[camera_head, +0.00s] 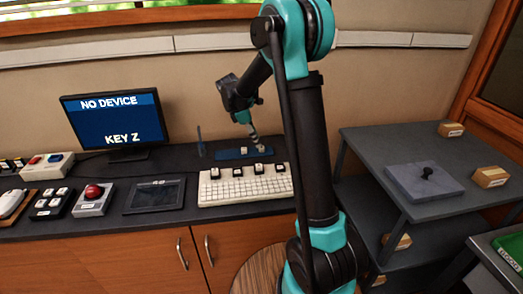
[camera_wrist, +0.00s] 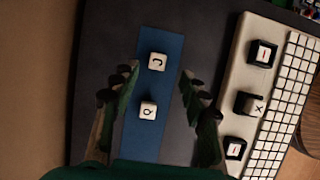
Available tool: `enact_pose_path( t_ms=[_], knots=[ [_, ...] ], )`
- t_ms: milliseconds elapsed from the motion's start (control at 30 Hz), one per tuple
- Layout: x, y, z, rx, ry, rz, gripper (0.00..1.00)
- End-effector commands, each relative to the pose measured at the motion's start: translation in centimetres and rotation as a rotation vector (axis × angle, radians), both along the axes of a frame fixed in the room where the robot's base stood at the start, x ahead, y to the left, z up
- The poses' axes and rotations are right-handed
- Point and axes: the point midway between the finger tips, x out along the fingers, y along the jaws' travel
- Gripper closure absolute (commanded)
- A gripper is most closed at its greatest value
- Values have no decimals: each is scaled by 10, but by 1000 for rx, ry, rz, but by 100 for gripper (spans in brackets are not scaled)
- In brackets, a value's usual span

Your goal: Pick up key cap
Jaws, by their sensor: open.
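Two white key caps lie apart on a blue mat (camera_wrist: 146,150), shown in the wrist view. One is marked with what looks like a J (camera_wrist: 157,62), the other a Q (camera_wrist: 148,110). The blue mat also shows in the head view (camera_head: 229,155), behind the white keyboard (camera_head: 225,190). My gripper (camera_wrist: 158,72) is open above the mat, its fingers on either side of the caps in the picture. No cap is held. In the head view my gripper (camera_head: 254,138) points down over the right part of the mat, partly hiding it.
The keyboard (camera_wrist: 238,75) carries several raised dark-sided keys, one marked X (camera_wrist: 251,104). A monitor (camera_head: 113,118) reads "NO DEVICE" and "KEY Z". A tablet (camera_head: 155,196), a red button box (camera_head: 93,199) and other devices stand left. A grey shelf (camera_head: 385,145) stands right.

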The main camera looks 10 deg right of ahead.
Motion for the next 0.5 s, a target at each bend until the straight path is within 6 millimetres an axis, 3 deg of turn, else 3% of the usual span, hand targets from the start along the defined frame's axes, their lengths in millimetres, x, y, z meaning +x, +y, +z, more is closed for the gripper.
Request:
enact_pose_path(
  t_ms=[233, 500],
  knots=[
    [4, -14, -32, 0, -1, -2, 55],
    [4, -17, -40, 0, 0, -1, 55]
  ],
)
